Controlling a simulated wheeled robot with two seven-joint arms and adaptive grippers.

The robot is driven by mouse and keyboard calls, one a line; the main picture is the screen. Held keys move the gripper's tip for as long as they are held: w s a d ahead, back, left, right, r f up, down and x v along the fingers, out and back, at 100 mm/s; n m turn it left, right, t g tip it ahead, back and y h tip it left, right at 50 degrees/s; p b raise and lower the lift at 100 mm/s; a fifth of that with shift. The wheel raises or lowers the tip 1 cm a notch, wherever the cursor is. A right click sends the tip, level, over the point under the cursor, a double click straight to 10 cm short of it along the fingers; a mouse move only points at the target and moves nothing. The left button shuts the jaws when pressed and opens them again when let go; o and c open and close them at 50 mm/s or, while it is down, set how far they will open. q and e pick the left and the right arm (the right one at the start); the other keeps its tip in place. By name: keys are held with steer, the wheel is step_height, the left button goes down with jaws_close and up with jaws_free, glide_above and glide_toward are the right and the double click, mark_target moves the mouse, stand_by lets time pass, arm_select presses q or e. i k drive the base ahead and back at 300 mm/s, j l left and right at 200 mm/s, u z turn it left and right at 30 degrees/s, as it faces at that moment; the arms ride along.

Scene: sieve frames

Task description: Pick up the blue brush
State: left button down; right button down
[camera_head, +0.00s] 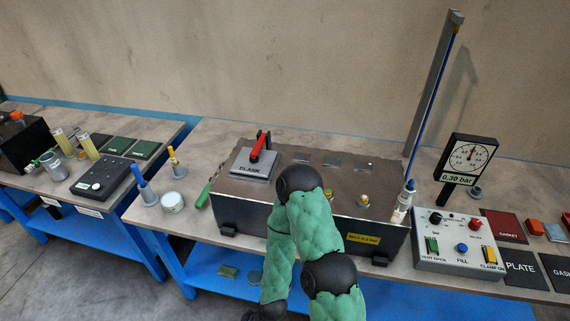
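A blue brush-like tool (139,176) stands tilted in a small grey-blue holder on the near left part of the middle workbench (205,142). Its bristles, if it has any, are hidden in the holder. A similar yellow-topped tool (173,156) stands in another holder just behind it to the right. A green-sleeved arm of mine with black joints rises from the bottom centre, in front of the dark box. I cannot tell which arm it is. No gripper fingers show, and nothing touches the blue tool.
A round tin (172,203) and a green-handled tool (203,196) lie near the blue tool. The large dark box (240,212) with a red-handled BLANK plate (251,166) fills the bench centre. A control panel (459,246) and gauge (468,158) stand right. A second bench is left, across a gap.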

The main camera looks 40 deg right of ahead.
mark_target(134, 166)
steer(key=i+j+z, duration=0.1)
steer(key=z, duration=0.4)
steer(key=i+j+z, duration=0.15)
steer(key=j, duration=0.25)
steer(key=i+j+z, duration=0.1)
steer(key=j, duration=0.35)
steer(key=i+j+z, duration=0.15)
steer(key=j, duration=0.3)
steer(key=i+j+z, duration=0.1)
steer(key=j, duration=0.35)
steer(key=i+j+z, duration=0.15)
steer(key=j, duration=0.3)
